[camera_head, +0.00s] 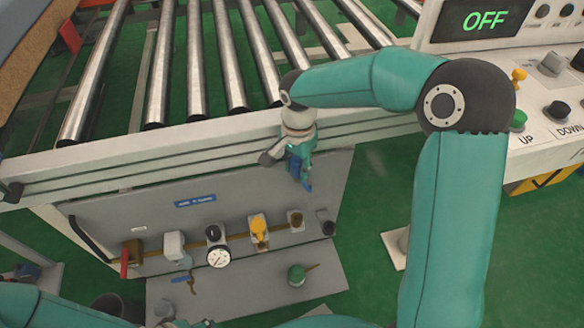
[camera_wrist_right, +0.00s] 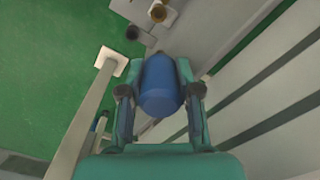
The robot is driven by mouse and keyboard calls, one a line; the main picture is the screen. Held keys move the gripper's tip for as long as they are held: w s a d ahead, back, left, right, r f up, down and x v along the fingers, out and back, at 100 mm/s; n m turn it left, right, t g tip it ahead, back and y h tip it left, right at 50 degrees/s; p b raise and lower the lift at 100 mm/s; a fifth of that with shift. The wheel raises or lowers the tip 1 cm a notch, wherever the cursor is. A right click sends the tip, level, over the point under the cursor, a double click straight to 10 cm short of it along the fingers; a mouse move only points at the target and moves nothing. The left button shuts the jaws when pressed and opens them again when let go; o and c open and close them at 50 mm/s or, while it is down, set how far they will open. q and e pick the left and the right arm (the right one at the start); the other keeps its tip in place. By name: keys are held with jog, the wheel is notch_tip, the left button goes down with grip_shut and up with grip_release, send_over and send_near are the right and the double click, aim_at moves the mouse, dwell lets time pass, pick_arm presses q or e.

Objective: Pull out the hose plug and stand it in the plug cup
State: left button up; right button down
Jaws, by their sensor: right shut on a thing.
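My right gripper (camera_head: 300,172) hangs in front of the conveyor's side rail, above the panel. It is shut on the blue hose plug (camera_wrist_right: 160,88), which sits between its two fingers in the right wrist view. In the head view the plug is mostly hidden by the gripper. The plug is held clear of the fittings. A brass-topped socket (camera_head: 295,219) and a small dark cup (camera_head: 326,226), which looks like the plug cup, are below it on the panel. Both also show at the top of the right wrist view. My left gripper is out of view; only its arm shows at bottom left.
The grey panel (camera_head: 95,220) carries a gauge (camera_head: 218,257), a yellow valve (camera_head: 259,231) and a red-handled valve (camera_head: 125,262). Steel rollers (camera_head: 197,70) lie behind the rail. A control console (camera_head: 550,150) reading OFF stands at right.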

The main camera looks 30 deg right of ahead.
jog(key=shift+r+p, duration=1.9)
jog(key=shift+r, duration=0.85)
jog(key=shift+d+f, duration=0.15)
jog(key=shift+f, duration=0.15)
jog(key=s+d+f+b, duration=0.1)
jog(key=s+d+f, duration=0.1)
jog(key=f, duration=0.5)
jog(key=s+d+f, duration=0.1)
jog(key=d+f, duration=0.3)
jog(key=f, duration=0.3)
jog(key=s+d+f+b, duration=0.1)
jog(key=s+d+f, duration=0.1)
jog(key=f, duration=0.6)
jog(key=shift+s+d+b, duration=0.3)
jog(key=shift+d, duration=0.1)
